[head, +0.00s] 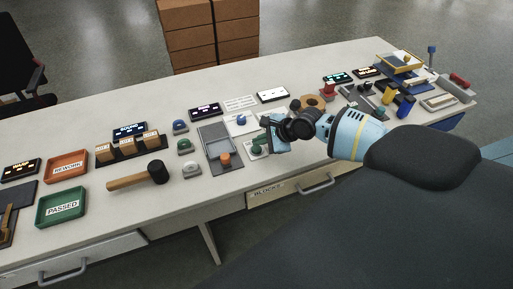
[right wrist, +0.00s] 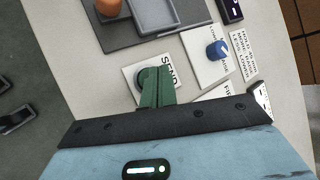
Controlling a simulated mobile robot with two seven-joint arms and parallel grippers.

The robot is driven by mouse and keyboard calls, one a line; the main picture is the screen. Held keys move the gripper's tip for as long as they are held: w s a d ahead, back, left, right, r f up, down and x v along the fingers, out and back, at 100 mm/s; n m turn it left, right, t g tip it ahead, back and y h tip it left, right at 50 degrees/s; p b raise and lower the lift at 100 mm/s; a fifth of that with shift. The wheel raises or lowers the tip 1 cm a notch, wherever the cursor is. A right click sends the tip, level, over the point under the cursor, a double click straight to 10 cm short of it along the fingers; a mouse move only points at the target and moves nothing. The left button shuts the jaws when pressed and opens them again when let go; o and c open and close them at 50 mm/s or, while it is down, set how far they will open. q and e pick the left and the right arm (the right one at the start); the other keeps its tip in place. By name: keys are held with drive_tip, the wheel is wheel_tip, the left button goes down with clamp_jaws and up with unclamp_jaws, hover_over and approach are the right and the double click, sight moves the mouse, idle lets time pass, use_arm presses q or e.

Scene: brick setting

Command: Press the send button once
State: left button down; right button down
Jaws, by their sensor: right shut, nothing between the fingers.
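The send button's white plate, marked SEND, lies on the table near its front edge; it shows in the right wrist view (right wrist: 131,75) and partly in the head view (head: 258,155). My right gripper (head: 261,141) is shut and empty, with its green fingers (right wrist: 157,80) pointing down over the plate. The fingers hide most of the button itself, and I cannot tell whether they touch it. My left gripper is not in view.
Left of the plate is a grey slider panel with an orange knob (head: 223,158). Behind it is a blue knob (head: 241,119) on a white card. A mallet (head: 140,177), green tray (head: 62,207) and orange tray (head: 66,166) lie farther left. Clutter fills the right end.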

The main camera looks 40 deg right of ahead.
drive_tip(key=shift+f, duration=0.1)
idle(0.6)
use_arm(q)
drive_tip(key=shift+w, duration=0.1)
use_arm(e)
drive_tip(key=shift+f, duration=0.35)
